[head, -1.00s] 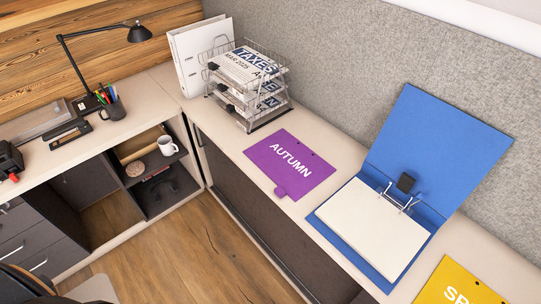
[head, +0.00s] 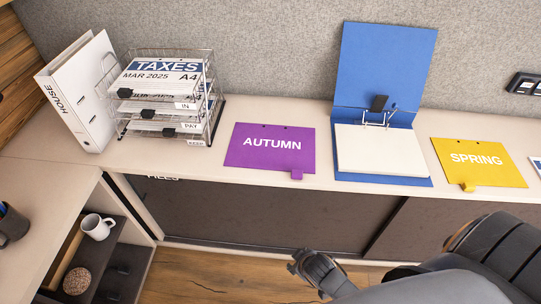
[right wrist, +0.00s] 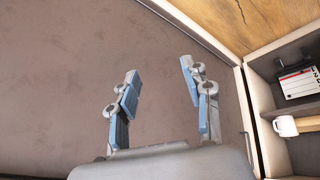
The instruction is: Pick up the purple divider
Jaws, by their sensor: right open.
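The purple divider (head: 270,160), marked AUTUMN, lies flat on the pale counter (head: 120,160), between the wire tray stack and the blue binder. Its tab (head: 297,174) points toward the counter's front edge. My right gripper (head: 303,262) is in front of the cabinet, lower than the counter and apart from the divider. In the right wrist view my right gripper (right wrist: 158,85) has its fingers spread with nothing between them, facing the dark cabinet front. The divider is not in the right wrist view. My left gripper is not in view.
An open blue binder (head: 375,183) with white paper stands right of the divider, then a yellow SPRING divider (head: 485,178). The wire tray stack (head: 213,118) and a white HOUSE binder (head: 72,100) stand left. A white mug (head: 97,228) sits on a low shelf.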

